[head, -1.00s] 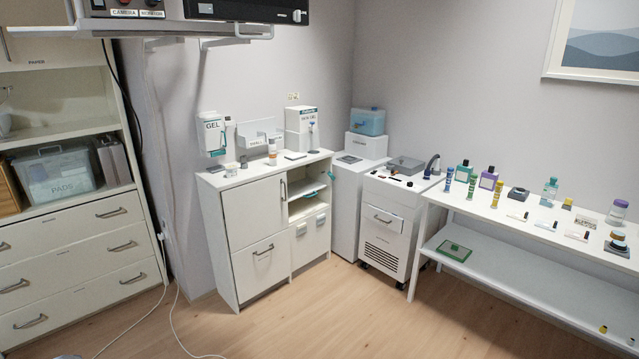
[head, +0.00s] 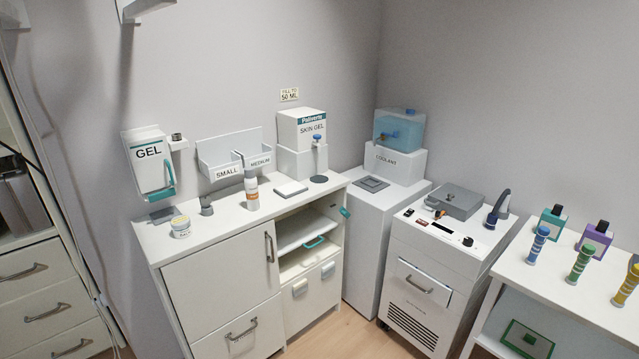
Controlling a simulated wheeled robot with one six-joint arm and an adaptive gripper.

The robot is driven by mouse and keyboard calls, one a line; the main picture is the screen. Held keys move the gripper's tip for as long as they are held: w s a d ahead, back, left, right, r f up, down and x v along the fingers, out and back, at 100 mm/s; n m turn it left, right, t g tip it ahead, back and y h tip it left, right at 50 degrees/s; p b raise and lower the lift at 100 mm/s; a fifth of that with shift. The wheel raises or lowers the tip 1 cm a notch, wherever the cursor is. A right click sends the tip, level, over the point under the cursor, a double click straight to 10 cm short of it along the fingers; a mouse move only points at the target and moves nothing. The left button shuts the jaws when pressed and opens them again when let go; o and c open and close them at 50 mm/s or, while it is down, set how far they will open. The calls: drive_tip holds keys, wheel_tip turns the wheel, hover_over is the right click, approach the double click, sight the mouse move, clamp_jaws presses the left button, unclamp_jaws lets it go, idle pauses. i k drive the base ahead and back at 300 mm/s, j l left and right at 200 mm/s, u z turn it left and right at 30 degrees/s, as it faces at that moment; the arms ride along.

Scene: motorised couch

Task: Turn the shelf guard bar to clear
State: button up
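The white cabinet (head: 215,270) stands against the wall in the head view, with an open shelf bay on its right side. A small teal piece (head: 345,212) sticks out at the top right edge of this bay; it may be the guard bar's knob, but I cannot tell. A white tray-like board (head: 304,232) lies in the bay, and a teal handle (head: 315,243) shows at its front. I cannot clearly make out a bar across the opening. My gripper is not in view.
The cabinet top carries a jar (head: 181,227), a bottle (head: 251,192) and a skin gel box (head: 301,130). A white pedestal with a coolant tank (head: 399,130) and a wheeled unit (head: 433,270) stand to the right, beside a table (head: 575,285). Little floor shows.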

sight(342, 210)
drive_tip(key=i+l+u, duration=0.3)
drive_tip(key=i+l, duration=0.75)
drive_tip(key=i+l+u, duration=0.1)
drive_tip(key=l, duration=0.2)
drive_tip(key=i+l+u, duration=0.2)
drive_tip(key=i+l, duration=0.15)
drive_tip(key=l, duration=0.3)
drive_tip(key=i+l+u, duration=0.1)
drive_tip(key=l, duration=0.25)
